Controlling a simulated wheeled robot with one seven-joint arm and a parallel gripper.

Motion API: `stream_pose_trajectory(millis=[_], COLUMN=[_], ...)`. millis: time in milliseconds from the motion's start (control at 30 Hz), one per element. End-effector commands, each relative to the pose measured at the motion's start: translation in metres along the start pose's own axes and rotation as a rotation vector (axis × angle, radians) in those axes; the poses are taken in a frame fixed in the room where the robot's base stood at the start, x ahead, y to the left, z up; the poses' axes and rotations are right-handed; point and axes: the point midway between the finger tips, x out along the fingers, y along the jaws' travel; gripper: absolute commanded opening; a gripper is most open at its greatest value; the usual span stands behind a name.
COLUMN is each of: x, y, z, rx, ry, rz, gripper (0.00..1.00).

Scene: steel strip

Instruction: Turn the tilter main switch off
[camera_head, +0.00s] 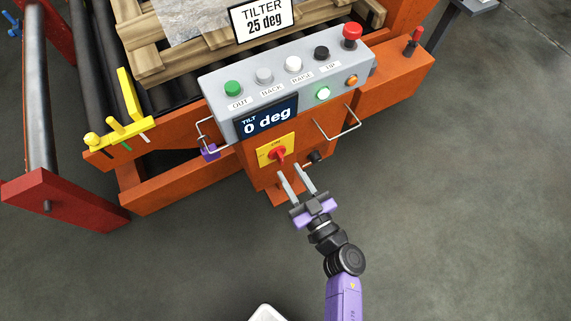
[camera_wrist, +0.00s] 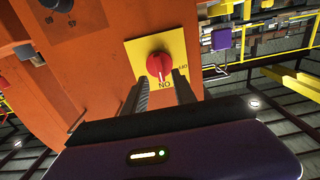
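The tilter main switch is a red rotary knob (camera_head: 278,155) on a yellow plate (camera_head: 268,148), on the orange front below the grey control panel. In the wrist view the red knob (camera_wrist: 159,66) sits on its yellow plate (camera_wrist: 140,52), with its white mark towards the word ON, which reads upside down. My gripper (camera_head: 288,168) is open just in front of the switch. In the wrist view its two fingers (camera_wrist: 157,82) reach up on either side of the knob's lower part. I cannot tell whether they touch it.
The grey panel (camera_head: 215,85) above carries several buttons, a red mushroom button (camera_head: 351,34), and a display (camera_head: 266,121) reading 0 deg. A black knob (camera_head: 315,157) is right of the switch. Wire handles (camera_head: 340,131) flank the panel. The floor at right is clear.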

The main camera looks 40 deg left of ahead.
Motion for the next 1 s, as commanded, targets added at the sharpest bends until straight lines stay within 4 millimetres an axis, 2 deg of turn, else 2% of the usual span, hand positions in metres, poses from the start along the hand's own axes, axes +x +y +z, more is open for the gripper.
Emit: stream_pose_trajectory(millis=[100, 233, 600, 633, 800, 1000], x=[0.019, 0.032, 0.039, 0.039, 0.038, 0.038], y=[-0.001, 0.000, 0.000, 0.000, 0.000, 0.000], z=[0.002, 0.001, 0.000, 0.000, 0.000, 0.000], rx=[-0.001, 0.000, 0.001, 0.001, 0.000, 0.000], ry=[0.001, 0.001, 0.000, 0.000, 0.000, 0.000], rz=[-0.002, -0.001, 0.002, 0.002, 0.002, 0.002], gripper=[0.33, 0.33, 0.33, 0.31, 0.00, 0.00])
